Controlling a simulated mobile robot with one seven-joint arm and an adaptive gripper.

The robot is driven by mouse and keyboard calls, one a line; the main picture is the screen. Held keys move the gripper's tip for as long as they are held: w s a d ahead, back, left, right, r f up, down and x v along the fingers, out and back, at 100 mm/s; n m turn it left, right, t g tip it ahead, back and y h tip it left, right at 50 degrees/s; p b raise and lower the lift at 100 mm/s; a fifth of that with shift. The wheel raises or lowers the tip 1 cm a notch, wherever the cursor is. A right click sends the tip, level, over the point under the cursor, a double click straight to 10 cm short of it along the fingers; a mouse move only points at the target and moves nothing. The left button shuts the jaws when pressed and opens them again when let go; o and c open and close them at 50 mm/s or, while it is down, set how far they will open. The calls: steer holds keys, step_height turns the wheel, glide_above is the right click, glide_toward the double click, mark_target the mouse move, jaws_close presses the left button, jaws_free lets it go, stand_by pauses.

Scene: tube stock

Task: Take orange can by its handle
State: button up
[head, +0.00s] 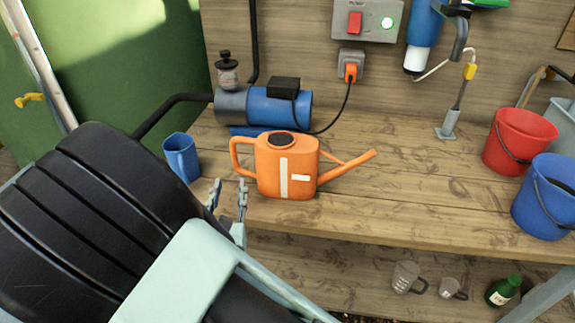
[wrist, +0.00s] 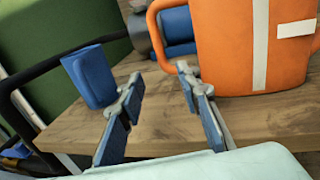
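The orange can (head: 287,168) is a watering can standing upright on the wooden bench. Its loop handle (head: 237,154) is on the left and its spout (head: 348,165) points right. In the wrist view the can (wrist: 245,50) fills the upper right, with its handle (wrist: 154,30) at the upper middle. My gripper (head: 228,185) is open and empty at the bench's front edge, just in front of and below the handle. In the wrist view its two fingers (wrist: 160,75) are spread apart, pointing toward the gap between the blue mug and the can. I see no contact with the handle.
A blue mug (head: 182,158) stands left of the can, close to my gripper. A blue pump (head: 265,105) is behind the can. A red bucket (head: 518,140) and a blue bucket (head: 545,197) stand at the right. The bench (head: 420,185) is clear right of the spout.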

mark_target(235, 166)
steer(key=w, duration=0.6)
steer(key=w+b, duration=0.1)
steer(key=w, duration=0.2)
steer(key=shift+a+r, duration=0.15)
steer(key=shift+a, duration=0.15)
steer(key=shift+c, duration=0.3)
jaws_close()
